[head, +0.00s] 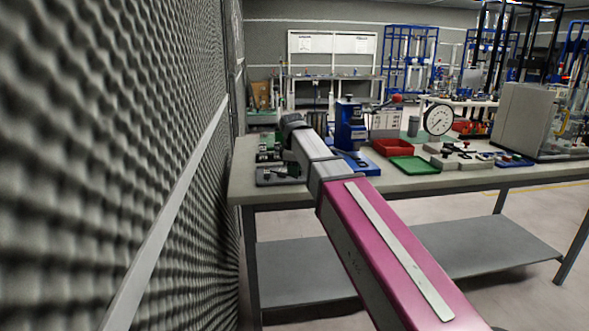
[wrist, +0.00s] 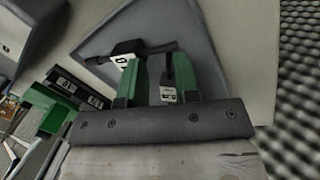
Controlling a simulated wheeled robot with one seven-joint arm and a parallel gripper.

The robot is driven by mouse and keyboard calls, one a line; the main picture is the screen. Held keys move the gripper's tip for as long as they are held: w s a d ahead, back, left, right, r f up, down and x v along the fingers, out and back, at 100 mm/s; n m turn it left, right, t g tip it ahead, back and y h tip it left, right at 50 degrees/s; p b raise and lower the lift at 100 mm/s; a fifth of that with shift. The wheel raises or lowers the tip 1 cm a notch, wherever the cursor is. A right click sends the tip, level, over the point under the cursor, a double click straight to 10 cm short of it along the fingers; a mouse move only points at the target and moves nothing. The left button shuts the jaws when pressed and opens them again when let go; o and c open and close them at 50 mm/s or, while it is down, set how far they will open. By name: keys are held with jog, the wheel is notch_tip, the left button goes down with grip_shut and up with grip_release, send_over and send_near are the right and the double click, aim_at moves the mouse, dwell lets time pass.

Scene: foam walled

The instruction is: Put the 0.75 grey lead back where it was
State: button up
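My gripper (wrist: 160,80) points at a grey tray (wrist: 215,30) in the wrist view, with two green fingers reaching from its dark palm. Between the fingers is a small dark piece with a white label (wrist: 168,96). It lies close to the right finger, and I cannot tell whether it is gripped. Its label is too small to read. Another black piece with a white label (wrist: 123,62) lies beside the left finger, with a dark bar running right behind the fingers. I cannot tell which piece is the 0.75 grey lead. In the head view my arm partly hides the tray (head: 262,181).
A green block (wrist: 42,106) and a black labelled block (wrist: 75,88) stand left of the tray. A foam wall (head: 130,150) is close on the left. A blue device (head: 349,128), red bin (head: 393,147), green tray (head: 414,166) and dial gauge (head: 438,120) stand right on the workbench (head: 390,186).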

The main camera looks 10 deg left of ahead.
jog(key=shift+w+f, duration=0.1)
jog(key=shift+r, duration=0.35)
notch_tip(320, 180, up, 12)
jog(key=s, duration=0.2)
jog(key=shift+s+a+r, duration=0.15)
jog(key=shift+a, duration=0.05)
